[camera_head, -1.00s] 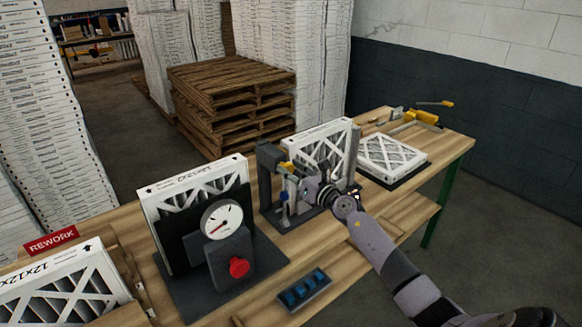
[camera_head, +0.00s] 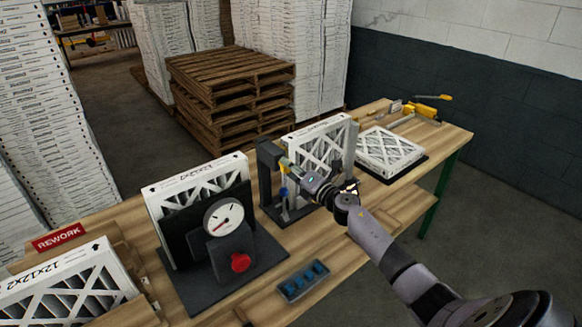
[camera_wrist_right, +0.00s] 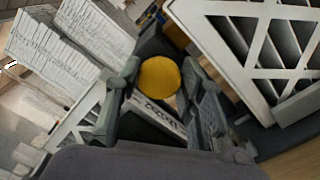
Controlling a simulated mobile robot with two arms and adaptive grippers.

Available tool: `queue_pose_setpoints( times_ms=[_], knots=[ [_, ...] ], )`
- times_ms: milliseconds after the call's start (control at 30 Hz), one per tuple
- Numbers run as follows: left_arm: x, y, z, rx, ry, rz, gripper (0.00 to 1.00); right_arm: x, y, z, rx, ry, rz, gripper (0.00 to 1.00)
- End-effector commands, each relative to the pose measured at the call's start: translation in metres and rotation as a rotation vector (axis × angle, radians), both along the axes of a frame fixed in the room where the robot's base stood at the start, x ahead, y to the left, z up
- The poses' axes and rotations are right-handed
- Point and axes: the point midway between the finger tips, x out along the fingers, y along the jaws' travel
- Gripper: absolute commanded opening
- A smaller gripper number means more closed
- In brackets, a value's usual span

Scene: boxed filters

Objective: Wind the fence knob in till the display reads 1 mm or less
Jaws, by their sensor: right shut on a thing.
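The fence fixture (camera_head: 266,178) is a dark upright frame on the bench, with a boxed filter (camera_head: 318,145) standing in it. My right gripper (camera_head: 290,167) reaches into the fixture from the right, at knob height. In the right wrist view a round yellow knob (camera_wrist_right: 158,77) sits between the two fingers of my right gripper (camera_wrist_right: 160,95), which is shut on it. My wrist and fingers cover most of the knob in the head view. I cannot make out a display reading. My left gripper is not in view.
A dial gauge (camera_head: 223,216) with a red button (camera_head: 240,262) stands left of the fixture. A blue tray (camera_head: 303,280) lies at the front edge. A flat filter (camera_head: 389,149) and a yellow-handled tool (camera_head: 425,110) are at the right. A REWORK sign (camera_head: 59,238) stands left.

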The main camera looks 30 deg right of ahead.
Motion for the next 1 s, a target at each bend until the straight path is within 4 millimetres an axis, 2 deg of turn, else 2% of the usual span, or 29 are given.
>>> queue_pose_setpoints(
  times_ms=[567, 600, 867, 1000],
  knots=[
    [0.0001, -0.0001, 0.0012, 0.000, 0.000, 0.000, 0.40, 0.0001, -0.0011, 0.0005, 0.033, 0.002, -0.002, 0.08],
    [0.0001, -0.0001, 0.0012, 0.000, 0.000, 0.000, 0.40, 0.0001, -0.0011, 0.0005, 0.033, 0.002, -0.002, 0.37],
    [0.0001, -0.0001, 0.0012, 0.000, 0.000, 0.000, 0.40, 0.0001, -0.0006, 0.0003, 0.033, 0.002, -0.001, 0.54],
    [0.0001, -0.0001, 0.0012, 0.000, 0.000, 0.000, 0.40, 0.0000, -0.0004, 0.0001, 0.033, 0.002, -0.001, 0.55]
  ],
)
